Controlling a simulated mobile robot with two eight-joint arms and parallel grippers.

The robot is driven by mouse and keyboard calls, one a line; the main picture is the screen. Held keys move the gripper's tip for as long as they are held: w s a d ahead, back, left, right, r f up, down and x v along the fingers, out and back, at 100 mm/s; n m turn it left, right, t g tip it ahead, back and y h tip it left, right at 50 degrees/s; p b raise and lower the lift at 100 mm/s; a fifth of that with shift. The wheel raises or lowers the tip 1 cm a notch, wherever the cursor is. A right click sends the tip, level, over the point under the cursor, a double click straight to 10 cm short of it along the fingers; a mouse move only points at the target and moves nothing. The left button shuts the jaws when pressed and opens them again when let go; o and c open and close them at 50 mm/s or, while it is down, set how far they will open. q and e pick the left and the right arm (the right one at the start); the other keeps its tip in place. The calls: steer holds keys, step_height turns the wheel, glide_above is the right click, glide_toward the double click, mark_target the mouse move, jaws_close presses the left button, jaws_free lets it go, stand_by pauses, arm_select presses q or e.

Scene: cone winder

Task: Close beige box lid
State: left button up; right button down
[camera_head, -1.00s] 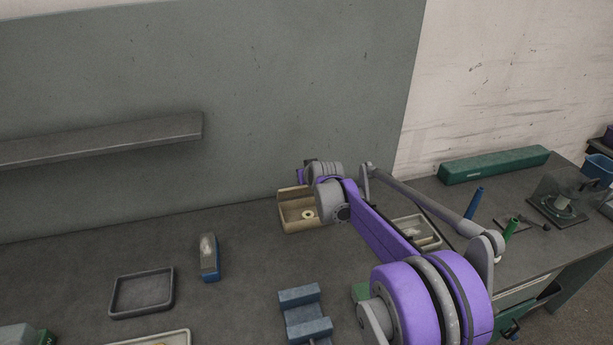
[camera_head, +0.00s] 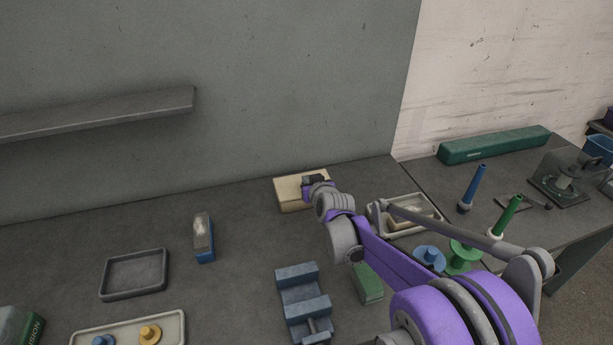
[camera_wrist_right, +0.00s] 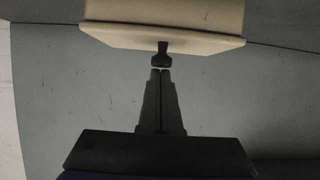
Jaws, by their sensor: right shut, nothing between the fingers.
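The beige box (camera_head: 290,193) stands at the back of the bench, near the grey wall panel. Its lid is down over the top, and the inside is hidden. My right gripper (camera_head: 314,180) is at the box's top right side in the head view, partly hidden by its own wrist. In the right wrist view the beige box (camera_wrist_right: 165,32) fills the top, and my right gripper's shut fingertips (camera_wrist_right: 161,68) are at the edge of the lid, by a small dark knob (camera_wrist_right: 162,48). I cannot tell whether they touch. My left gripper is not in view.
A blue brush-like item (camera_head: 204,238), a dark tray (camera_head: 135,274) and a blue block holder (camera_head: 303,300) lie on the bench. A beige tray (camera_head: 410,214) and green and blue spools (camera_head: 463,256) are to the right. A green case (camera_head: 493,146) lies further back.

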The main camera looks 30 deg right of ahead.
steer(key=shift+s+a+f, duration=0.3)
steer(key=shift+s+f, duration=0.15)
steer(key=shift+f, duration=0.35)
steer(key=shift+b, duration=0.3)
steer(key=r+p, duration=0.1)
steer(key=r, duration=0.1)
steer(key=r+p, duration=0.1)
steer(key=r, duration=0.1)
steer(key=r+p, duration=0.2)
steer(key=shift+w+d, duration=0.3)
steer(key=s+a+f+b, duration=0.2)
steer(key=s+f, duration=0.2)
steer(key=s, duration=0.5)
steer(key=shift+a, duration=0.2)
steer(key=shift+s+f, duration=0.1)
steer(key=shift+s, duration=0.05)
